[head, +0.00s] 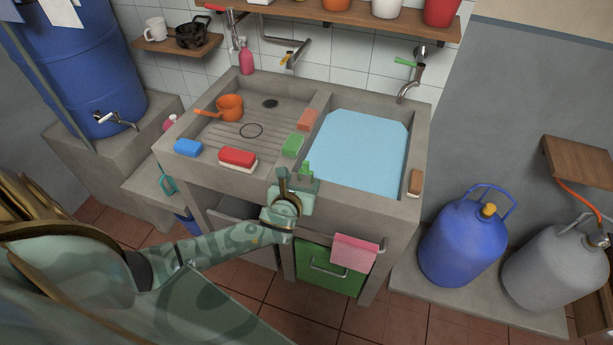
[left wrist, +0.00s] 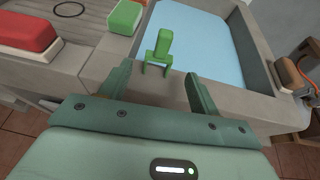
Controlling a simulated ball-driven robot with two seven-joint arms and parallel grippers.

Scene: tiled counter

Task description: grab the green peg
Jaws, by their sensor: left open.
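The green peg (left wrist: 162,44) stands upright on the front concrete rim of the sink, its two prongs down, in the left wrist view. In the head view it shows (head: 307,169) just beyond my left gripper, partly hidden by it. My left gripper (left wrist: 159,78) is open and empty. Its two fingers point toward the peg, one on either side of its line, with the peg just ahead of the tips. The gripper also shows in the head view (head: 296,184) at the sink's front edge. My right gripper is not in view.
A green block (head: 293,145) sits on the divider behind the peg, with an orange block (head: 308,119) farther back. A red and white brush (head: 238,158) lies to the left. The water basin (head: 358,150) is to the right. A pink cloth (head: 354,252) hangs below.

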